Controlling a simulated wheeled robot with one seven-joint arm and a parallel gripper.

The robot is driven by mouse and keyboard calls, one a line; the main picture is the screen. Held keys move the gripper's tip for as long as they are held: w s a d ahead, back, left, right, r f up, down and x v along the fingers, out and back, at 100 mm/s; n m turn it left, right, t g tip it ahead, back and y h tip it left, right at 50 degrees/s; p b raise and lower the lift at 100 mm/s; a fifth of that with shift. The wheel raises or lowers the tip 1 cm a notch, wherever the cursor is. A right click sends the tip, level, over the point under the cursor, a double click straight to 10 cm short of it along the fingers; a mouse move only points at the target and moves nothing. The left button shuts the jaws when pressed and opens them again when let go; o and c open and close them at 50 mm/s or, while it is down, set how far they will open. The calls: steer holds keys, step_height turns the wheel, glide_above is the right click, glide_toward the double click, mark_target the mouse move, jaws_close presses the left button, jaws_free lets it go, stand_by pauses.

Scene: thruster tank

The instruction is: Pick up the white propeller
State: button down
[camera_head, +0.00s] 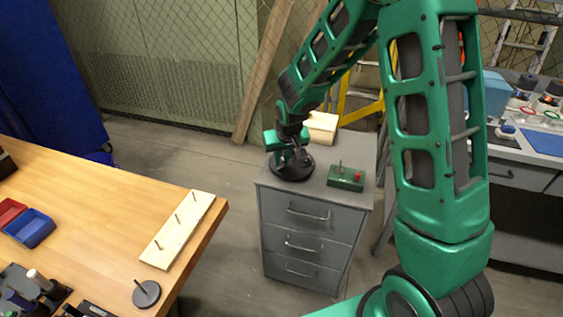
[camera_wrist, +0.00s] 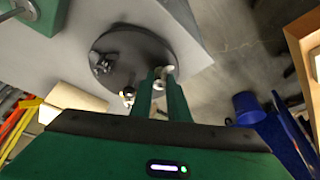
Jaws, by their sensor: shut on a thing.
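My gripper (camera_wrist: 158,76) points down over a round black turntable-like disc (camera_wrist: 150,48) and its two green fingers are closed on a small pale, shiny piece. This looks like the white propeller (camera_wrist: 161,80), mostly hidden by the fingers; a bright bit also shows just left of them. Another small grey bladed piece sits on the left part of the disc. In the head view my gripper (camera_head: 291,155) is at the disc (camera_head: 291,170) on the grey cabinet; the propeller is too small to make out there. I cannot tell whether it is clear of the disc.
A pale wooden block (camera_head: 321,127) is behind. A wooden table (camera_head: 90,190) at left bears a pegged board (camera_head: 178,230) and a black disc with a peg (camera_head: 146,294).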

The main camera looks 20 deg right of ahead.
step_height(320, 180, up, 27)
steer(key=shift+r, duration=0.2)
stand_by(0.4)
